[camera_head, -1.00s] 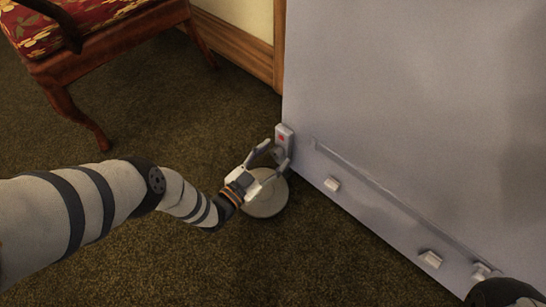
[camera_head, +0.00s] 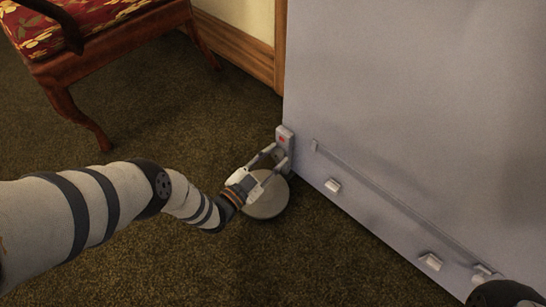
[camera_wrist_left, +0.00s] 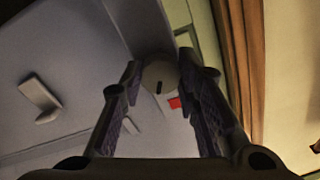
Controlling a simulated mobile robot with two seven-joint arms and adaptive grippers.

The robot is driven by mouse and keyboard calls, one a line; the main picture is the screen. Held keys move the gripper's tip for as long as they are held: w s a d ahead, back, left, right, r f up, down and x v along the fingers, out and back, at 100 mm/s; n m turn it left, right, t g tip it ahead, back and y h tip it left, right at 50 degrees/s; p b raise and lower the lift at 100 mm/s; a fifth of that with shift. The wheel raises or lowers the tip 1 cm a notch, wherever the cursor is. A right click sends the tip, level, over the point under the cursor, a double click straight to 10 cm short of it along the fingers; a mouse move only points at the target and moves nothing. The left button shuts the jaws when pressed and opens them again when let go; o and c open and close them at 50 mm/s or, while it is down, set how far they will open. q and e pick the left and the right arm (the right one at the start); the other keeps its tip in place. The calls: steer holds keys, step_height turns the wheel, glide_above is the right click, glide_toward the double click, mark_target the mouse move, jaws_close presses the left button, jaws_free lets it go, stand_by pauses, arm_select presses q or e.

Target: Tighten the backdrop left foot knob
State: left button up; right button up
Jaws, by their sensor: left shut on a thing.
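The backdrop (camera_head: 420,110) is a large grey upright panel on the right of the head view. At its lower left corner is a bracket (camera_head: 285,133) with a red mark, above a round grey foot disc (camera_head: 266,203) on the carpet. My left gripper (camera_head: 279,157) reaches the bracket from the left, its fingers shut on the foot knob, mostly hidden by them there. In the left wrist view, the pale round knob (camera_wrist_left: 158,75) with a dark slot shows between the fingertips, the red mark (camera_wrist_left: 175,103) beside it. My right gripper is not in view.
A wooden chair with a red floral seat (camera_head: 90,25) stands at the upper left. A wooden baseboard (camera_head: 240,50) runs behind. Small grey blocks (camera_head: 332,185) stick out along the backdrop's lower edge. Carpet (camera_head: 190,115) is clear between chair and foot.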

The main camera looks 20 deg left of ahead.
arm_select(q)
steer(key=m, duration=0.4)
steer(key=shift+m, duration=0.3)
steer(key=m, duration=0.3)
steer(key=shift+m, duration=0.4)
steer(key=m, duration=0.4)
steer(key=shift+a, duration=0.1)
steer(key=shift+m+h, duration=0.3)
steer(key=shift+m, duration=1.8)
steer(key=o, duration=1.2)
